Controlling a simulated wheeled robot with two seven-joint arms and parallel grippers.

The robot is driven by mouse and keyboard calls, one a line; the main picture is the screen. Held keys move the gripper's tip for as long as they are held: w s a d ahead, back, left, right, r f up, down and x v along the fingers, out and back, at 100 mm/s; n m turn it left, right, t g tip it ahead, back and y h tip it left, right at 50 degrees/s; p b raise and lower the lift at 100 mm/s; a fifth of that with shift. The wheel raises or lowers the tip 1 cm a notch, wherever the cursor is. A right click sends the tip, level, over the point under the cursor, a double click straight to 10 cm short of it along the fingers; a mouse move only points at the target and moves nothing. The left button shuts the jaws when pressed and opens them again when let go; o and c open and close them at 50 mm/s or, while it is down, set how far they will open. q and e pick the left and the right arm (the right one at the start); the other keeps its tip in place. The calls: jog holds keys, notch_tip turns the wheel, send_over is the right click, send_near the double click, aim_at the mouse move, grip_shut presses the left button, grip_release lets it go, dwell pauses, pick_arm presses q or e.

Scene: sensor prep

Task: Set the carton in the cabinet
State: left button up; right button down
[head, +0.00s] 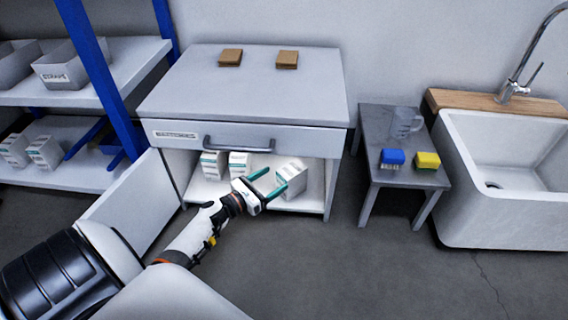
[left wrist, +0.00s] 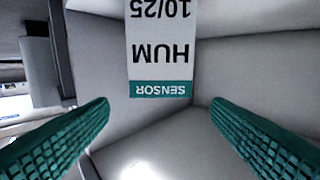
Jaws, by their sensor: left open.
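The cabinet (head: 320,200) stands open below a drawer, its door (head: 125,212) swung out to the left. A white carton with a teal band (head: 292,178) is at the right side of its inside, turned at an angle to the other cartons. In the left wrist view the carton (left wrist: 160,45) shows an upside-down label reading HUM, SENSOR and 10/25. My left gripper (head: 272,183) reaches into the cabinet opening. Its teal fingers (left wrist: 160,135) are spread and empty, with the carton ahead of them and a gap between. My right gripper is out of view.
Two similar cartons (head: 240,165) stand at the left inside the cabinet. The drawer handle (head: 238,146) juts out above the opening. Two brown boxes (head: 287,60) lie on top. A side table (head: 404,176) and sink (head: 500,180) are at right, a blue-framed rack (head: 100,80) at left.

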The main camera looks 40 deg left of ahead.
pick_arm(q)
jog(key=p+v, duration=0.1)
jog(key=v, duration=0.3)
jog(key=shift+s, duration=0.15)
dwell(0.4)
